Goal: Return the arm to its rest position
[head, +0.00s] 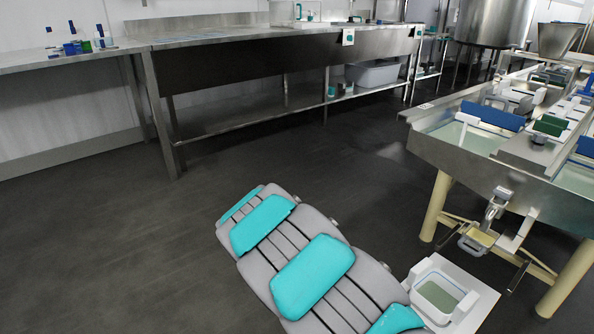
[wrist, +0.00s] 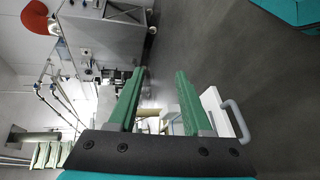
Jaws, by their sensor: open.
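My gripper (wrist: 160,72) shows in the wrist view with its two green fingers apart. I see nothing held between them, only the distant room behind. My arm, grey with turquoise pads, stretches across the lower middle of the head view. I cannot make out the gripper's fingers in the head view.
A white-rimmed tub (head: 440,292) with greenish contents sits on a white surface at lower right. A steel vat table (head: 463,170) on cream legs stands at right. A steel bench (head: 250,65) runs along the back. Dark floor (head: 130,240) is clear at left.

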